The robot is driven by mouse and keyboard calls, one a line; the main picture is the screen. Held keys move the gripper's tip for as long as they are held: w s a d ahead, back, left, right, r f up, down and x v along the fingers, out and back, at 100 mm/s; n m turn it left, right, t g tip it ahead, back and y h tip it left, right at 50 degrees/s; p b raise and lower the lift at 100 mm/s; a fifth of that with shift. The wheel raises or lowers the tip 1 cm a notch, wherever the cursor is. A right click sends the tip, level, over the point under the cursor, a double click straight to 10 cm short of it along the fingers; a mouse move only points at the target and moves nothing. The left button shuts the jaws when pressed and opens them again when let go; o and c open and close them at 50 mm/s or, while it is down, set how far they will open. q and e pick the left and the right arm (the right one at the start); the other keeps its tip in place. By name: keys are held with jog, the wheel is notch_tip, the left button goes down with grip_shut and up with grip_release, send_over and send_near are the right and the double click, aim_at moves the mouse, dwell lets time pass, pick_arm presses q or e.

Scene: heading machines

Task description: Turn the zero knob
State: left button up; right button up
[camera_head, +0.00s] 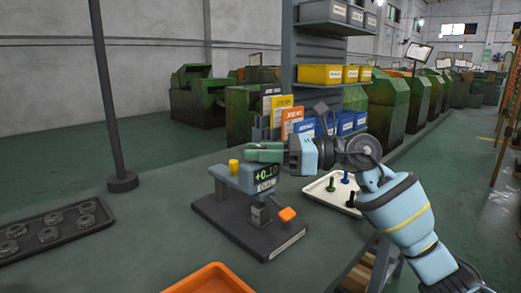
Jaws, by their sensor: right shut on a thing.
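A grey gauge (232,183) stands on a dark base plate (225,221) on the table, its display (265,173) reading +0.10. A yellow knob (233,166) sits on its upper left, and an orange part (287,214) sticks out at its lower right. My right gripper (284,154) comes in from the right at the top of the gauge. It is shut on a green part (263,151) just above the display. The jaws hide the grasp, so I cannot tell whether this part is the zero knob. My left gripper is not in view.
A white tray (318,191) with a few coloured pins lies right of the gauge. An orange bin (210,279) is at the front. A dark tray (55,235) with round parts lies at left. A post (107,90) and a bin rack (322,73) rise behind.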

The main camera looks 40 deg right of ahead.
jog(key=shift+r+m+t+h+p, duration=0.1)
jog(key=shift+m+t+h+p, duration=0.85)
jog(key=shift+h+p, duration=0.3)
jog(key=m+t+h+p, duration=0.1)
jog(key=m+h+p, duration=0.1)
jog(key=p, duration=0.1)
jog(key=shift+a+r+t+p, duration=0.1)
jog(key=shift+t+p, duration=0.15)
jog(key=shift+p, duration=0.05)
jog(key=shift+m+t+h+p, duration=0.3)
jog(key=shift+m+h+p, duration=0.15)
jog(key=shift+h+p, duration=0.45)
jog(key=shift+p, duration=0.3)
jog(key=shift+f+h, duration=0.25)
jog(key=o, duration=1)
jog(key=shift+c, duration=0.2)
